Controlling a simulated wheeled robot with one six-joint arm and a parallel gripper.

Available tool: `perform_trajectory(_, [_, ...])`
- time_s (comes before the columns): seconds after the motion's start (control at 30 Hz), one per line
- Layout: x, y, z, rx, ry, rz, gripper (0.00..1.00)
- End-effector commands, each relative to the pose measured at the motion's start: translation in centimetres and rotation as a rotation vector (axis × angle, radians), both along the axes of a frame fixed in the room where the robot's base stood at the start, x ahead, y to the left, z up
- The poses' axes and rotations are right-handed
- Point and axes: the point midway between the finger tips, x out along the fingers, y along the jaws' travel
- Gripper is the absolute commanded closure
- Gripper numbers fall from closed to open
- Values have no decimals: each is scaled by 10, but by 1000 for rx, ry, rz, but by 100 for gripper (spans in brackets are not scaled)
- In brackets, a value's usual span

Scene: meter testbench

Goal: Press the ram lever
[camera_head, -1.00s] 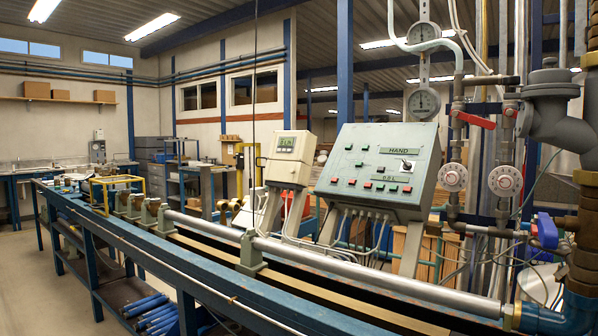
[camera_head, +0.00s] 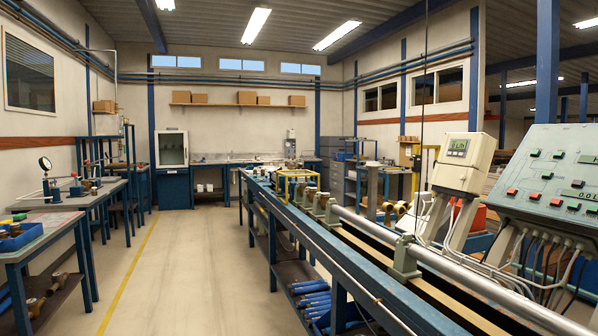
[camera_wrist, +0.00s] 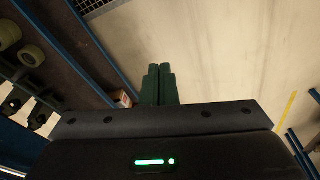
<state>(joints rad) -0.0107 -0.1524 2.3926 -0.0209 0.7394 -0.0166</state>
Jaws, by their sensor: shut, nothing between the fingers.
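I cannot pick out the ram lever in either current view. The test bench (camera_head: 322,254) runs from the front right to the back of the room in the head view, with a steel pipe (camera_head: 372,231) along it. A control panel (camera_head: 545,172) with red and green buttons is cut off at the right edge. My gripper (camera_wrist: 158,68) shows only in the wrist view. Its two dark green fingers are together and empty, above pale floor.
A clear floor aisle (camera_head: 190,265) with a yellow line lies left of the bench. Workbenches stand along the left wall, one with a round gauge (camera_head: 45,163). A cabinet (camera_head: 172,172) stands at the back. A digital display box (camera_head: 464,162) stands beside the control panel.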

Motion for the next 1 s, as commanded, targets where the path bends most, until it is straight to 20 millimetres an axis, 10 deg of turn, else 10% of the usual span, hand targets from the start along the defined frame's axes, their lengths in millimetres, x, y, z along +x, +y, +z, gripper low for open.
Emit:
perform_trajectory(0.37, [9,1,5,18,-27,-32,100])
perform_trajectory(0.63, [135,-8,76,278,-427,-548,100])
perform_trajectory(0.8, [227,-72,152,500,-812,-1059,100])
perform_trajectory(1.0, [269,-184,229,708,-1283,-1629,100])
